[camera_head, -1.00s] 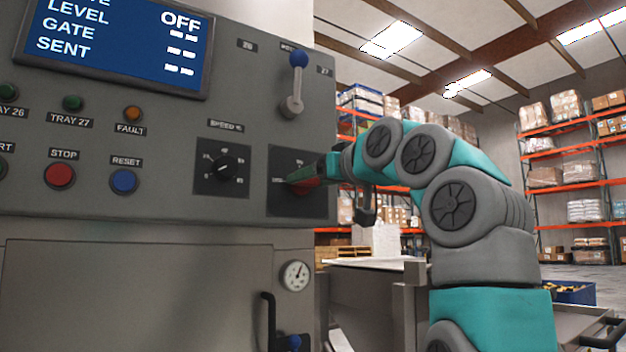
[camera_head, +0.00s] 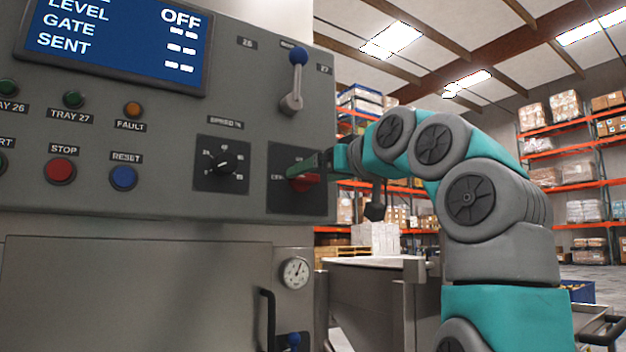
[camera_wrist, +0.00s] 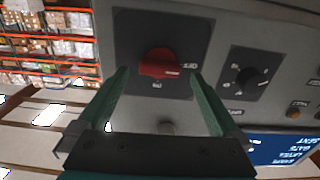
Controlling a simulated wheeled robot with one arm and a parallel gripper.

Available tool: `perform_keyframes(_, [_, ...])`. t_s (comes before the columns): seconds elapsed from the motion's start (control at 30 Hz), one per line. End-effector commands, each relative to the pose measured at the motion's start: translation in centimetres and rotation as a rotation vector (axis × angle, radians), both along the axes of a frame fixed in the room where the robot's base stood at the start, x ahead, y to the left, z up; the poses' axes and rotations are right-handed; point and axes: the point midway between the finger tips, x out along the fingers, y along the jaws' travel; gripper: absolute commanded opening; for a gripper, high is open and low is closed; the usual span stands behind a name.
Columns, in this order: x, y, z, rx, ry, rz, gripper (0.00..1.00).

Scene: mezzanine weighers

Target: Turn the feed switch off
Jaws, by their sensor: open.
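The feed switch is a red rotary handle (camera_head: 301,181) on a dark square plate at the panel's right edge. In the wrist view the red handle (camera_wrist: 158,64) lies roughly sideways, with its white mark toward a label at its right. My gripper (camera_head: 308,170) is at the switch in the head view, partly covering it. In the wrist view my gripper (camera_wrist: 160,78) is open, one green finger on each side of the handle, with gaps visible between fingers and handle. The screen (camera_head: 120,38) shows OFF at its top right.
A speed knob (camera_head: 221,166) sits just left of the switch. A blue-tipped lever (camera_head: 298,80) is above it. Red stop (camera_head: 61,171) and blue reset (camera_head: 124,178) buttons are further left. A gauge (camera_head: 296,272) is below.

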Motion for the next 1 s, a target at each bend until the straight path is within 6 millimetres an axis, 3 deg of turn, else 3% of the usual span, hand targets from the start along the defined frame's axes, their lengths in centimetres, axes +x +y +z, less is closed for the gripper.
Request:
perform_keyframes(0.37, [-4.5, -3.1, -0.2, -0.002, 0.002, 0.0, 1.0])
perform_keyframes(1.0, [-4.5, -3.2, -0.4, 0.0, 0.02, -0.001, 1.0])
